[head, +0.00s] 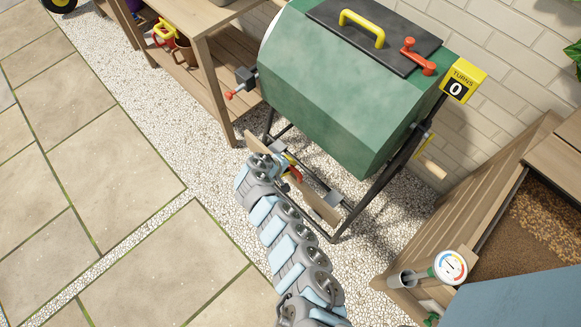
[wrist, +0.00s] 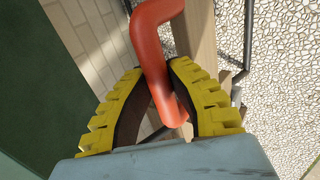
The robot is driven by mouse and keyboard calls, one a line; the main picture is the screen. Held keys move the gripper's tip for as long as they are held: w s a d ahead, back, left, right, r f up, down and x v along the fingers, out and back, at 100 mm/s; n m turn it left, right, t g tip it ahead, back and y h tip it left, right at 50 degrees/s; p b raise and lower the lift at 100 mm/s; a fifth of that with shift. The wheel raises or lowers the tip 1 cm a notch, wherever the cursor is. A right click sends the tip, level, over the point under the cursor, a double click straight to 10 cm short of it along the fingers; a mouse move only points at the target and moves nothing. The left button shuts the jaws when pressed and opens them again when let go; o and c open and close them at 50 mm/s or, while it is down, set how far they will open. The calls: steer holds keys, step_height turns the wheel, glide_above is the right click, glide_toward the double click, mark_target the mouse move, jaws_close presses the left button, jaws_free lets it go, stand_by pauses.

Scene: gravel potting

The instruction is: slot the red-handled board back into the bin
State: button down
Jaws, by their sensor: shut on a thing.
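The wooden board (head: 318,203) is a long pale plank held low beside the green drum's frame, running diagonally in the head view. Its red handle (head: 296,174) is small there but large in the wrist view (wrist: 155,50). My gripper (head: 287,164) has its yellow fingers (wrist: 158,85) closed around the handle, one on each side. The pale plank also shows behind the handle in the wrist view. The slatted wooden bin (head: 456,205) stands at the right, apart from the board, with brown material inside. My arm hides part of the board. The bin's slot is not clear.
A green drum (head: 345,90) on a dark metal frame (head: 375,195) stands close behind the board. A dial gauge (head: 450,267) and grey tube (head: 402,279) are at the bin's near corner. A wooden bench (head: 205,60) is upper left. Paving at left is clear.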

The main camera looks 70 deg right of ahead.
steer(key=shift+d+r+p, duration=0.1)
steer(key=shift+r+p, duration=1.6)
steer(key=shift+r, duration=0.45)
